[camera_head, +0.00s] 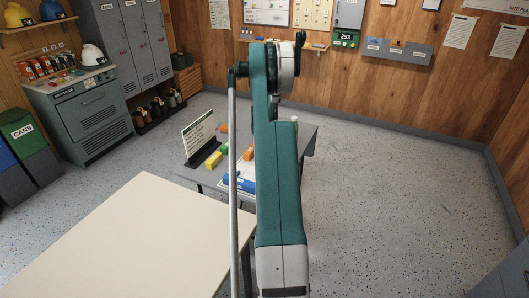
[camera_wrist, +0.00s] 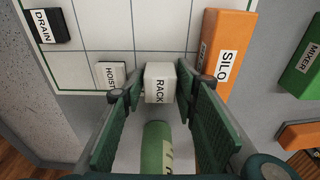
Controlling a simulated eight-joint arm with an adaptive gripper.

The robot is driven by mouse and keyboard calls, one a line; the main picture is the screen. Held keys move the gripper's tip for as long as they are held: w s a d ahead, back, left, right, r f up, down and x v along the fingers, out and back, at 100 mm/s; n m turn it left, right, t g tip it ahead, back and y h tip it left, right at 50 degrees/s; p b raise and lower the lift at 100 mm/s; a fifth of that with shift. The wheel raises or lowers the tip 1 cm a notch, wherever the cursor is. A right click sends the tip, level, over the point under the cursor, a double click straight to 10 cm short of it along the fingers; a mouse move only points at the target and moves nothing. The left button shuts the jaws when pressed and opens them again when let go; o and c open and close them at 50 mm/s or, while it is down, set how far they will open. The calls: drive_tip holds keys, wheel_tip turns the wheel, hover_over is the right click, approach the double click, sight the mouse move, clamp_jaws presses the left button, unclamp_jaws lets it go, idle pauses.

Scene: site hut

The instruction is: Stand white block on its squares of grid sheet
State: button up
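In the wrist view a white block labelled RACK (camera_wrist: 159,83) sits between the fingertips of my gripper (camera_wrist: 158,82). The fingers look open, with a narrow gap at the block's left side; contact on its right side is unclear. A second white block, labelled HOIST (camera_wrist: 111,75), lies just left, partly behind the left finger. The white grid sheet (camera_wrist: 105,25) with dark lines fills the upper left. RACK is at the sheet's near edge; its underside is hidden. In the head view my arm hides my gripper and most of the sheet.
An orange SILO block (camera_wrist: 226,45) stands close right of my right finger. A black DRAIN block (camera_wrist: 47,25) is on the sheet. A green cylinder (camera_wrist: 157,150) lies between the fingers nearer me. A green MIXER block (camera_wrist: 302,68) is far right. A sign (camera_head: 198,135) stands on the table.

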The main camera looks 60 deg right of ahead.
drive_tip(key=shift+r, duration=0.2)
wheel_tip(320, 180, up, 12)
drive_tip(key=a+p, duration=0.1)
drive_tip(key=p, duration=0.1)
drive_tip(key=shift+a, duration=0.2)
idle(0.4)
idle(0.6)
drive_tip(key=shift+w+a, duration=0.1)
